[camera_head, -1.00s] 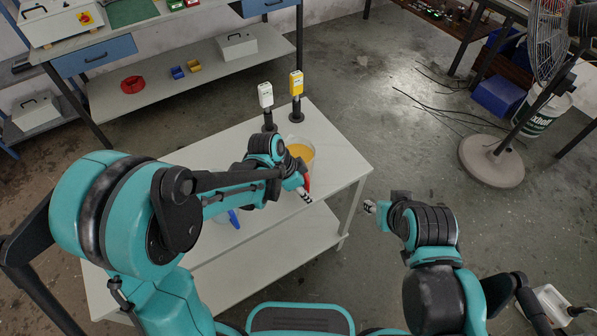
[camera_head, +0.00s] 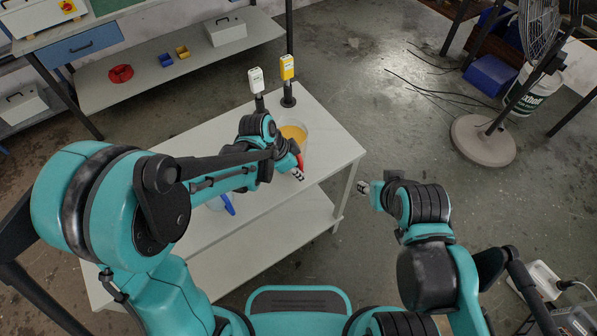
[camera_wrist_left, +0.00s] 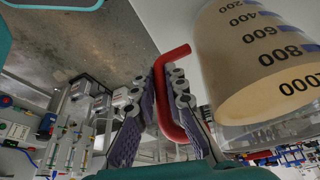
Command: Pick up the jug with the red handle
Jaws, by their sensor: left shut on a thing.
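The jug with the red handle (camera_head: 293,131) is clear and holds yellow-orange liquid. It is on or just above the white table, partly behind my left arm; the head view does not settle which. In the left wrist view the jug (camera_wrist_left: 262,65) appears upside down, with printed volume marks. My left gripper (camera_head: 299,173) is shut on the red handle (camera_wrist_left: 172,100), which runs between its two fingers in the wrist view. My right gripper (camera_head: 363,187) is empty, off the table's right edge; its finger opening is too small to judge.
A second jug with a blue handle (camera_head: 228,204) stands on the white table (camera_head: 335,150), partly hidden by my left arm. A white device (camera_head: 256,80) and a yellow device (camera_head: 287,67) stand on posts at the back edge. A fan (camera_head: 484,140) stands at right.

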